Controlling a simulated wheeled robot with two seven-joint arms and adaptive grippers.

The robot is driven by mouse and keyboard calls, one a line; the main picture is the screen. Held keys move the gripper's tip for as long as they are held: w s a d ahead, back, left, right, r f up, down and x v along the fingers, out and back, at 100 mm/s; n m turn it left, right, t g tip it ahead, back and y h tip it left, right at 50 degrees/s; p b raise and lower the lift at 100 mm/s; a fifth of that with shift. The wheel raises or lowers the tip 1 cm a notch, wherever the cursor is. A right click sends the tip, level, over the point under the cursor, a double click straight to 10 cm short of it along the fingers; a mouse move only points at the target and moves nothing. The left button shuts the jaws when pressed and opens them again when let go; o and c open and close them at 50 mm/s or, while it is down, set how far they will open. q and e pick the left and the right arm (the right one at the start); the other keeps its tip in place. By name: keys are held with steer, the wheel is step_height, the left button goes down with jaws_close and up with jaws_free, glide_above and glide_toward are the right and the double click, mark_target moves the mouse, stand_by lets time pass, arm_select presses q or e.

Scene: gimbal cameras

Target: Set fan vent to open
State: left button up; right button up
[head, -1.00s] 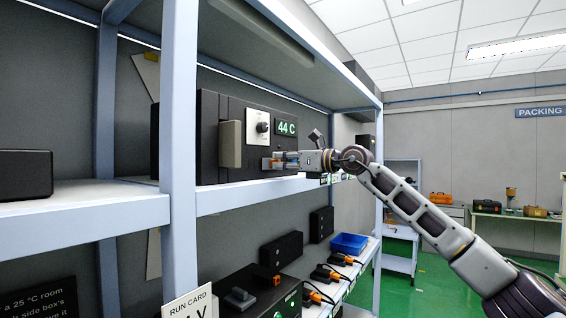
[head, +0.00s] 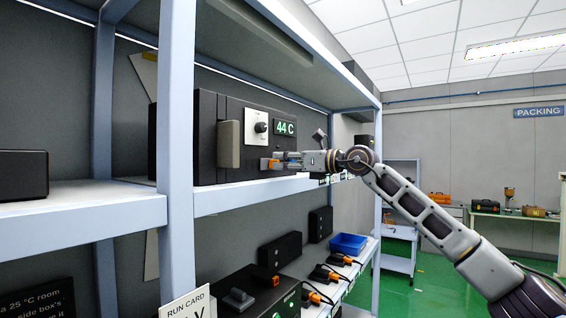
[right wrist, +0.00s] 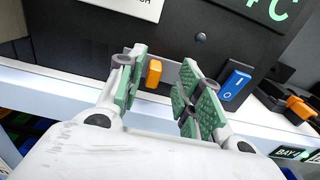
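The dark oven-like box (head: 205,150) stands on the shelf, with a 44 C readout (head: 284,127) and a dial (head: 261,127) on its front. Low on that front is an orange tab (right wrist: 153,73) on a grey strip, apparently the vent slider; it also shows small in the head view (head: 269,165). My right gripper (right wrist: 162,88) is open at the box front. The tab shows between its fingers, nearer the left one; I cannot tell if they touch. The slider's markings are not readable. My left gripper is not in view.
A blue rocker switch (right wrist: 236,84) sits just right of the right finger. The shelf edge (head: 250,192) runs under the box, and a shelf post (head: 177,150) stands to its left. The lower shelf holds a blue bin (head: 347,244) and several orange-handled devices.

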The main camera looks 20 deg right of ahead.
steer(key=v, duration=1.1)
steer(key=shift+w+r, duration=0.1)
steer(key=shift+w, duration=0.05)
stand_by(0.6)
